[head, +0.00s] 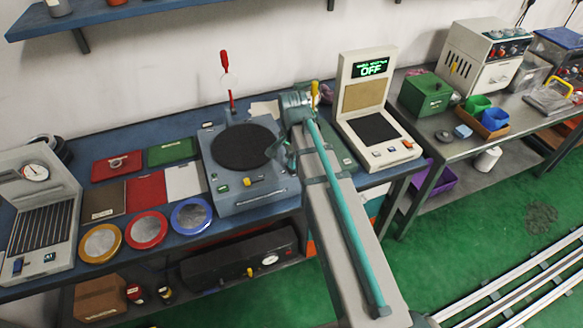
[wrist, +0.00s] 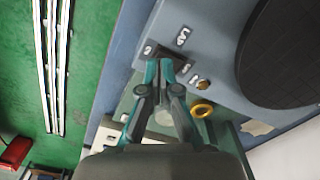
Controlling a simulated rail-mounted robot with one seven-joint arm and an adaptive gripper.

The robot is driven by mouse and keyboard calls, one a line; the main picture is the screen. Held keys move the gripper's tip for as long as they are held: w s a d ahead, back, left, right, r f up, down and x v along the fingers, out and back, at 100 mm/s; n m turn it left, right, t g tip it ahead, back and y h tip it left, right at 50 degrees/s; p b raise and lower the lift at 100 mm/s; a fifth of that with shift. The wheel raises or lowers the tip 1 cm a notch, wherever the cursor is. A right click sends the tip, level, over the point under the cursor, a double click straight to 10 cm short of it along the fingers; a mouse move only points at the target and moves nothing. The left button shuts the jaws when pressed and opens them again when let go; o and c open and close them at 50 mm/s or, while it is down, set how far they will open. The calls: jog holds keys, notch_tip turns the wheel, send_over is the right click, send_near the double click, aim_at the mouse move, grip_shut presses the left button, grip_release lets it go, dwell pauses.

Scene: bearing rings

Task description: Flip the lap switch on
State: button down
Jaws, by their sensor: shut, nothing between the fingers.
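The lap machine (head: 262,186) is a blue-grey box with a dark round plate (head: 243,147) on top. In the wrist view, its panel (wrist: 215,35) carries a white label that seems to read LAP, beside a small black switch (wrist: 178,57). My gripper (wrist: 165,64) is shut and empty, with its teal fingertips at the switch's near edge. I cannot tell whether they touch it, and they hide part of it. In the head view, my gripper (head: 284,157) is at the machine's right side, where the switch is not discernible. The switch position is unclear.
A beige unit (head: 352,62) right of the arm has a green display reading OFF. Coloured trays (head: 145,190) and several ringed discs (head: 146,230) lie left of the machine. A yellow ring (wrist: 202,108) is near the fingers. A red-handled upright (head: 226,75) stands behind the plate.

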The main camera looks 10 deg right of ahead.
jog(key=shift+f+b, duration=0.4)
jog(key=shift+f, duration=0.5)
dwell(0.4)
jog(key=shift+r+p, duration=2.7)
jog(key=shift+r, duration=0.85)
